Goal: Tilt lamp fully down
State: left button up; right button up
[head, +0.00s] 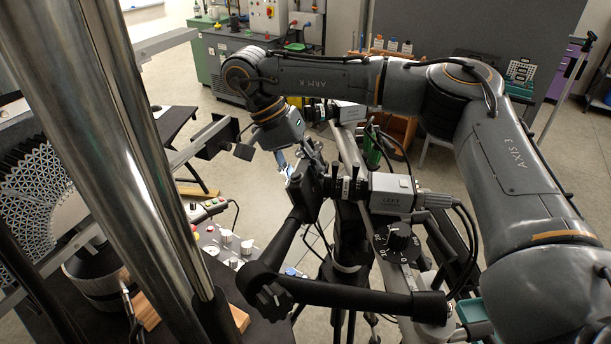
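I cannot tell for certain which part is the lamp. A small black rectangular head (215,136) sits on a pale bar left of my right gripper. A stereo camera rig on a tripod carries a grey camera marked LEFT (390,192) and a second grey camera (347,112) behind it. My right arm reaches in from the right, and its gripper (290,168) points down at the left end of this rig, beside the black bracket. The fingers are small and partly hidden against the rig, so I cannot see whether they hold anything. My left gripper is not in view.
Polished metal columns (110,130) fill the left foreground. A white lattice specimen (40,185) stands behind them. A black curved handle (330,293) crosses the front. Open floor (185,80) shows behind the black head.

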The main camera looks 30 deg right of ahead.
jog(key=shift+o, duration=0.5)
jog(key=shift+v, duration=3.05)
jog(key=v, duration=1.2)
dwell(1.0)
